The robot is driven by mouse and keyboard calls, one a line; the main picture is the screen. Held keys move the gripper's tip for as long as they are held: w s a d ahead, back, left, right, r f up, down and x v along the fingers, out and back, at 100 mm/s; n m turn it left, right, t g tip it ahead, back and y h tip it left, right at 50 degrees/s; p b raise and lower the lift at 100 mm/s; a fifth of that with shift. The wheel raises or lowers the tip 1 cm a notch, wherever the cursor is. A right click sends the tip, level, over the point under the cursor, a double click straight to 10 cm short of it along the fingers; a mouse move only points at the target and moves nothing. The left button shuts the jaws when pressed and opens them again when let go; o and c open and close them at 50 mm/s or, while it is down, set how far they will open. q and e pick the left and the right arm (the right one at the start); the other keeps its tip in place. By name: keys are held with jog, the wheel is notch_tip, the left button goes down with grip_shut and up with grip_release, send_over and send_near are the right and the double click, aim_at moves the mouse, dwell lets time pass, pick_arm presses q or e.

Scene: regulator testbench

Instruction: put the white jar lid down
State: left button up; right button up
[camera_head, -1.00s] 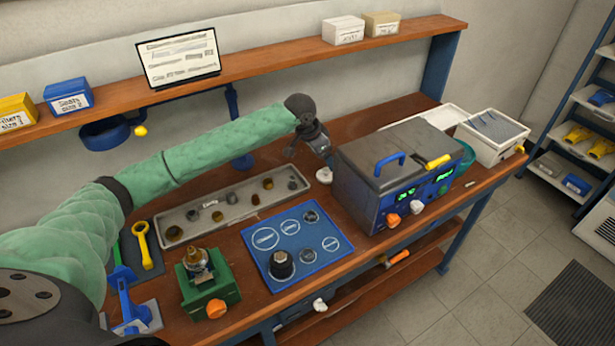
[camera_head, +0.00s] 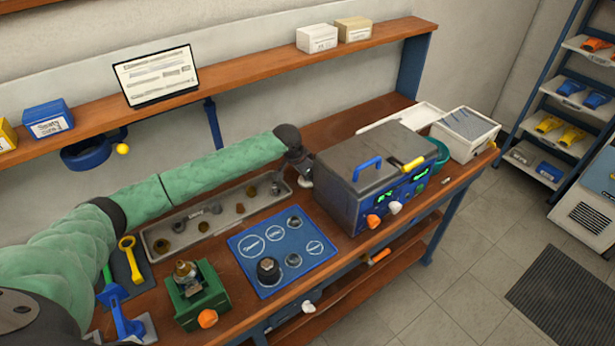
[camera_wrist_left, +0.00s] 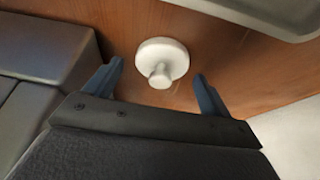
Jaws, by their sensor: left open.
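The white jar lid (camera_wrist_left: 163,58), a round disc with a knob, sits on the wooden bench in the left wrist view. My left gripper (camera_wrist_left: 158,72) is open, its two blue fingers apart on either side of the lid's knob in the picture, with clear space between fingers and lid. In the head view my left gripper (camera_head: 303,172) points down at the bench between the parts tray and the grey test box. My right gripper is not in view.
The grey test box (camera_head: 345,170) stands close to the right of the gripper. The long parts tray (camera_head: 165,228) lies to the left. A blue mat (camera_head: 250,268) with fittings and a green vise (camera_head: 200,300) are nearer the front. The shelf (camera_head: 250,62) runs behind.

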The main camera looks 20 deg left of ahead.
pick_arm(q)
jog(key=shift+f, duration=0.1)
jog(key=c, duration=0.9)
